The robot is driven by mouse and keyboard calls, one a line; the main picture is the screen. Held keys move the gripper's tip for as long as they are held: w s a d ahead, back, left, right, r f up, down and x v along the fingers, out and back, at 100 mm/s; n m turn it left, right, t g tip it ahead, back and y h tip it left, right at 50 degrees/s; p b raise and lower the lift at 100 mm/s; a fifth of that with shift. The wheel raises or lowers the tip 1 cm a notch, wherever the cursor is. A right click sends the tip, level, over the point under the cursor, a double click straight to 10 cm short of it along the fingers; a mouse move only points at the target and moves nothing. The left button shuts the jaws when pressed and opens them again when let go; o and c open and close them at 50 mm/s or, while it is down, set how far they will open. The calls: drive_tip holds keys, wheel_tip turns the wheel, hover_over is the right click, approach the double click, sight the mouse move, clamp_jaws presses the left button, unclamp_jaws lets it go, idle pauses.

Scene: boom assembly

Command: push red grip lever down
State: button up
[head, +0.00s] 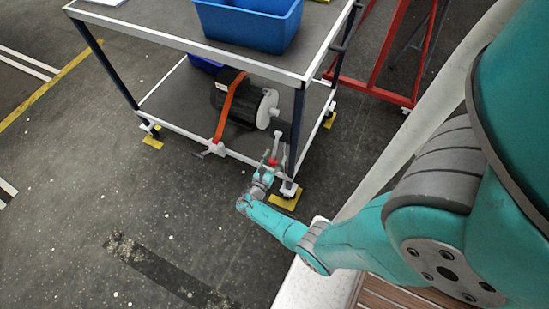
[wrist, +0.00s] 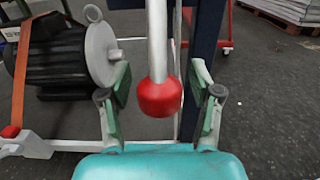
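The red grip (wrist: 160,98) is a rounded knob at the lower end of a pale metal lever rod (wrist: 157,40). In the wrist view it sits between the two fingers of my gripper (wrist: 160,82), with a visible gap on both sides. In the head view the red grip (head: 272,161) is small, at the front right corner of the cart's lower shelf. My gripper (head: 269,164) is right at it, open and partly overlapping it. Whether any part of my gripper touches the grip cannot be told.
The cart's lower shelf (head: 178,105) carries a dark motor (head: 238,103) held by an orange strap (head: 228,105). A dark cart post (wrist: 203,40) stands close behind the lever. A yellow wheel chock (head: 284,201) lies below. A blue bin (head: 250,25) sits on top.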

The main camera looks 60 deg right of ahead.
drive_tip(key=a, duration=1.2)
drive_tip(key=shift+s, duration=0.2)
drive_tip(key=shift+w+a+r, duration=0.1)
drive_tip(key=shift+r, duration=0.05)
drive_tip(key=c, duration=0.7)
drive_tip(key=shift+w+a+r+m+g+y, duration=0.25)
drive_tip(key=shift+a+r+m+g+y, duration=0.1)
drive_tip(key=shift+r, duration=0.15)
drive_tip(key=shift+w+a+r+m+g+y, duration=0.25)
drive_tip(key=shift+r+m+g+y, duration=0.1)
drive_tip(key=shift+r, duration=0.15)
clamp_jaws()
drive_tip(key=y, duration=0.4)
approach(270, 164)
drive_tip(key=shift+g, duration=0.3)
drive_tip(key=shift+w+x, duration=0.2)
drive_tip(key=shift+x, duration=3.35)
